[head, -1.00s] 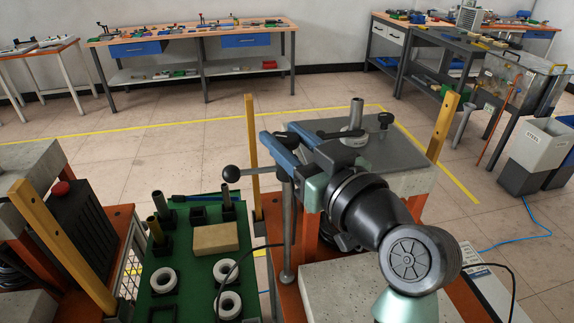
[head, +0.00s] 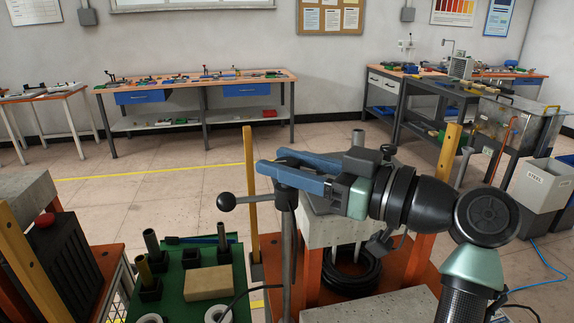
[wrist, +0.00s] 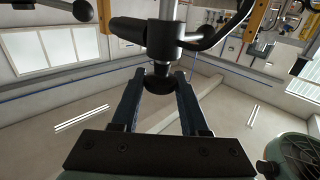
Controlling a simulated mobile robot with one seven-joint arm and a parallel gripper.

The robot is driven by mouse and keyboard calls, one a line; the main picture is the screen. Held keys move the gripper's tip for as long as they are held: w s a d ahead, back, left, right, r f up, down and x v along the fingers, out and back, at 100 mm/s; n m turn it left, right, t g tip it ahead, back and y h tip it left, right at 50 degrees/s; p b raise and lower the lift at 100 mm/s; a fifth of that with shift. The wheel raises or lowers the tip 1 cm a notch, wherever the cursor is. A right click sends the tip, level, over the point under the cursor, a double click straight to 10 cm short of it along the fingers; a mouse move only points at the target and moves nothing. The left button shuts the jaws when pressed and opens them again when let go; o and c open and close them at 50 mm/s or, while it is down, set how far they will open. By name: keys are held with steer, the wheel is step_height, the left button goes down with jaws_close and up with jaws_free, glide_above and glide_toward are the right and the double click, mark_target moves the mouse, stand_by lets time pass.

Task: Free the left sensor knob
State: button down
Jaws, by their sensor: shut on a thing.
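The left sensor knob (wrist: 158,80) is a dark rounded piece under a black clamp block (wrist: 150,36) in the wrist view. My gripper (wrist: 156,84) has its two blue fingers on either side of this knob, shut on it. In the head view my gripper (head: 272,173) reaches leftward at the top of a grey upright post (head: 286,245). There the fingers hide the knob. A lever with a black ball end (head: 224,202) sticks out to the left of the post; the ball also shows in the wrist view (wrist: 82,10).
A green tray (head: 217,311) with dark holders, tubes and a tan block (head: 207,283) lies left of the post. A yellow upright (head: 250,190) stands close behind the fingers, another (head: 447,170) behind my arm. A coiled black hose (head: 352,275) lies below my arm.

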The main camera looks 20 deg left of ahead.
steer(key=shift+f, duration=0.1)
steer(key=shift+c, duration=2.2)
jaws_free()
steer(key=shift+a, duration=0.1)
steer(key=s+d+b, duration=0.1)
steer(key=s+d, duration=0.1)
steer(key=d, duration=1.1)
steer(key=shift+s, duration=0.15)
steer(key=shift+a, duration=0.1)
